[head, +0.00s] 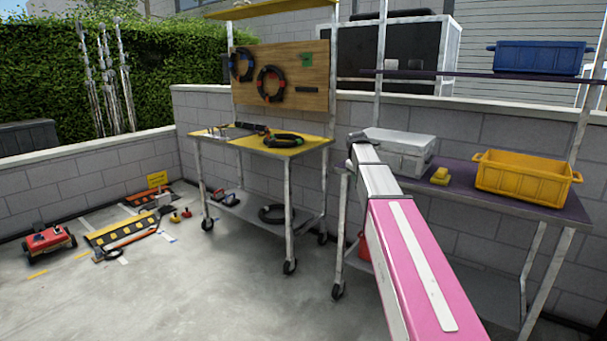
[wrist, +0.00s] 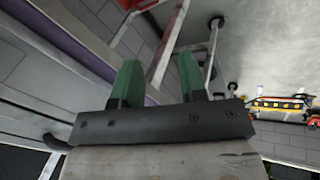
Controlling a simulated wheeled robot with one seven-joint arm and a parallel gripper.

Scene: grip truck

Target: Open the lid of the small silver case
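The small silver case (head: 412,146) sits on the purple-topped table (head: 455,187) in the head view, and its lid looks shut. My pink and white arm reaches up from the bottom right and covers part of the case's left side. The dark end of my arm shows just left of the case; the fingertips cannot be made out there. In the wrist view my gripper (wrist: 158,72) has two green fingers spread apart with nothing between them. I cannot make out the case for sure in the wrist view, nor whether the gripper touches it.
A small yellow object (head: 440,176) and a yellow crate (head: 525,178) stand right of the case. A blue crate (head: 540,57) is on the shelf above. A yellow-topped cart (head: 295,150) stands to the left. Open floor (head: 190,290) lies in front of it.

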